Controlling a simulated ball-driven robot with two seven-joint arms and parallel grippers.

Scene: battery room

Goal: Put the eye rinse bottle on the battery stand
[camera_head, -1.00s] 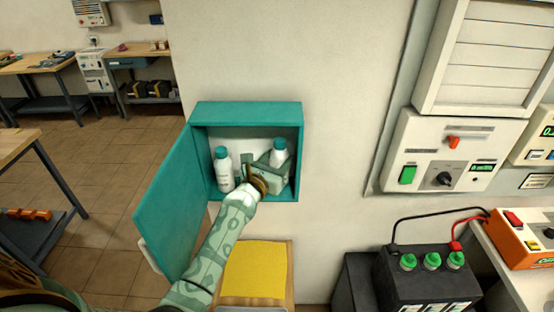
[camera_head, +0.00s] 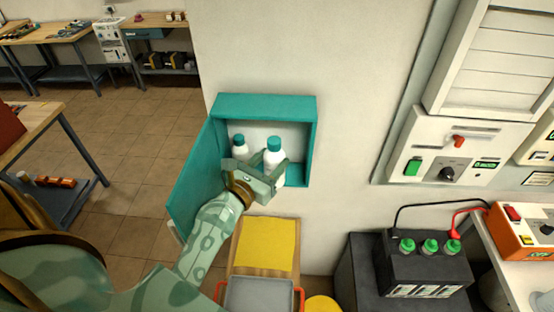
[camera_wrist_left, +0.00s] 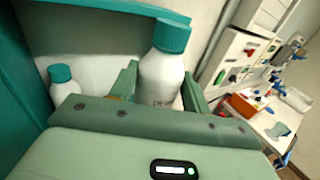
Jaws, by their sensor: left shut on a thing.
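The left gripper (camera_head: 268,172) is shut on a white bottle with a teal cap (camera_head: 273,154), taken as the eye rinse bottle; its label is not readable. The bottle stands upright between the fingers in the left wrist view (camera_wrist_left: 162,72), at the opening of the teal wall cabinet (camera_head: 265,106). A similar, smaller-looking bottle (camera_head: 240,146) is in the cabinet to its left; the gripper partly hides it. The dark battery stand (camera_head: 357,270) is at lower right, with a black battery (camera_head: 425,268) with green caps on it. My right gripper is not in view.
The open cabinet door (camera_head: 197,178) is close to my left arm. Below the cabinet are a yellow cloth (camera_head: 265,243) and a grey tray with red handles (camera_head: 260,295). Black and red cables run from the battery to an orange charger (camera_head: 525,235).

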